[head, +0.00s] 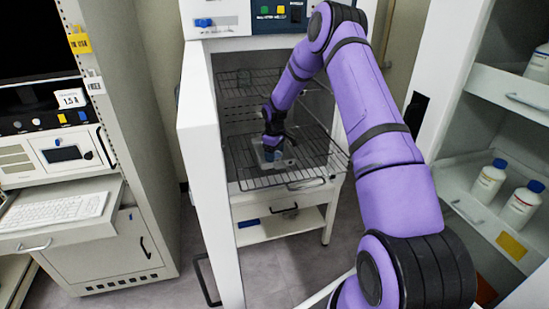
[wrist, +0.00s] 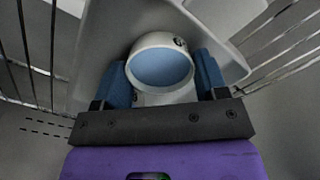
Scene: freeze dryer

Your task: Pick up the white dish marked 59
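A small round white dish (wrist: 160,44) with a blue inside shows between the fingers in the wrist view. A small dark mark is on its rim, too small to read as 59. My gripper (wrist: 162,84) has its two blue fingers on either side of the dish, close against its sides. I cannot tell whether they press on it. In the head view my gripper (head: 272,153) reaches down to the wire shelf inside the open dryer. The dish is hard to make out there, mostly hidden by the gripper.
A pale grey tray (wrist: 100,45) lies under the dish, on the wire shelf (head: 250,181) of the dryer. Another wire shelf (head: 240,88) is above. The open dryer door (head: 205,170) stands at the left. White bottles (head: 489,182) stand on the right-hand shelving.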

